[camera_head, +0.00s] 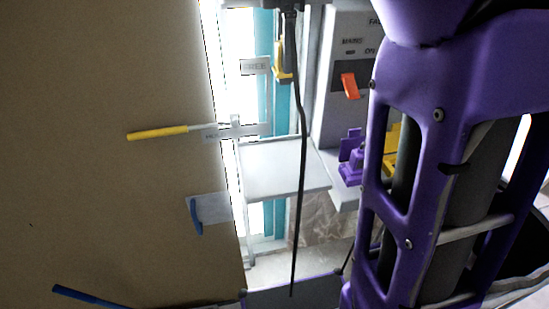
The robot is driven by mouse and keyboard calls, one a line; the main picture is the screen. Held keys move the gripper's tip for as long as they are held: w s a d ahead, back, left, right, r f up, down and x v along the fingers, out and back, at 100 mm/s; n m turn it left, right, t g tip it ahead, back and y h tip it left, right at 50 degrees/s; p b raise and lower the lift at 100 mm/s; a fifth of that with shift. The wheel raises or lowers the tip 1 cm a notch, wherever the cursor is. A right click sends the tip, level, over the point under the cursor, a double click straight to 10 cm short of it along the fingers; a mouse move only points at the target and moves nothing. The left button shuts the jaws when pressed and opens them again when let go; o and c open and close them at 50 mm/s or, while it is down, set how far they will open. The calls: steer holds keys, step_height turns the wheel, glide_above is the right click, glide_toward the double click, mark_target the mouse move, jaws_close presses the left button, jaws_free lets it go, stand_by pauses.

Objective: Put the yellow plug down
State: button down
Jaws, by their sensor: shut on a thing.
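My gripper (288,30) shows as a dark shape reaching down from the top edge; most of it is cut off and its fingers are hard to make out. The yellow plug (281,70) appears just below it, small and partly covered by dark parts, in front of the teal post. I take the gripper as shut on it. A black cable (302,150) hangs beside the plug down to the bottom of the view.
My purple arm covers the right side, partly hiding a yellow part (392,145). Left of that are a purple bracket (351,165) and a grey switch panel (346,60) with an orange lever (350,86). A grey shelf (284,170) stands mid-view.

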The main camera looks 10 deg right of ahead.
step_height(320, 180, down, 26)
steer(key=b, duration=0.4)
steer(key=shift+f+b, duration=0.1)
steer(key=shift+b, duration=0.25)
steer(key=shift+f, duration=0.2)
steer(key=c, duration=0.5)
jaws_free()
steer(key=shift+r, duration=0.1)
step_height(320, 180, up, 12)
steer(key=p, duration=0.2)
